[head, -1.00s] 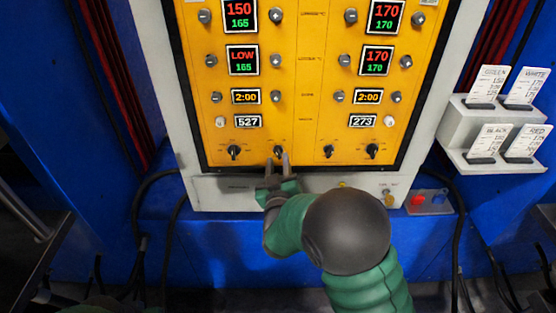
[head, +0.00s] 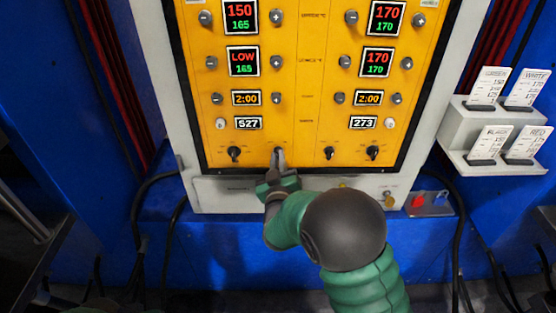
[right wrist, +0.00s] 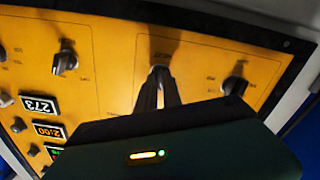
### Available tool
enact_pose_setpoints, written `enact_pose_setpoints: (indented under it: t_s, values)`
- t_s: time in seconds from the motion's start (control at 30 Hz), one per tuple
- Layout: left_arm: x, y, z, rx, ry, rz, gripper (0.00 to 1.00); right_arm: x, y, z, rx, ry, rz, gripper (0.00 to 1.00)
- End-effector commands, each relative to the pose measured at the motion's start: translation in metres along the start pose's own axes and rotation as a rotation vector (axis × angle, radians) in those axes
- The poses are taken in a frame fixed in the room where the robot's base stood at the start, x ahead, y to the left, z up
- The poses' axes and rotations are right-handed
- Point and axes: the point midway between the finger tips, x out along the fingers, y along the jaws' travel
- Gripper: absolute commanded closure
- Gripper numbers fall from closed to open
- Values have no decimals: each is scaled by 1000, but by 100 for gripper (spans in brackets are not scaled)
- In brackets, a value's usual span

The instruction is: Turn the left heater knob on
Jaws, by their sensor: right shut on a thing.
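The yellow control panel (head: 305,85) has a bottom row of several black knobs. My right gripper (head: 279,160) is shut on the second knob from the left (head: 278,150), in the left half of the panel. In the right wrist view, which is turned around, the two fingers (right wrist: 160,88) close on either side of this knob (right wrist: 158,70). The fingers partly hide it, so its exact angle is unclear. Its label is too small to read. The leftmost knob (head: 233,153) is free beside it. My left gripper is not in view.
Two more black knobs, the third (head: 328,153) and the rightmost (head: 372,152), sit in the same row. A white card rack (head: 465,125) stands at the right. Black cables hang below the panel.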

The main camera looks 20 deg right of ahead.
Motion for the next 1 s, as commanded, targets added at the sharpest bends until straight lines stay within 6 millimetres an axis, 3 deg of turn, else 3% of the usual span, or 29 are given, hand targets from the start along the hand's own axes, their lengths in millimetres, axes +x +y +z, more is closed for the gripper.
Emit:
enact_pose_setpoints:
  t_s: [0.37, 1.0]
  values:
    - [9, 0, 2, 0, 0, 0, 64, 0, -2, 3, 107, -2, -3, 100]
    - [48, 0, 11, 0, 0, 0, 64, -1, -1, 5, 616, -4, -3, 100]
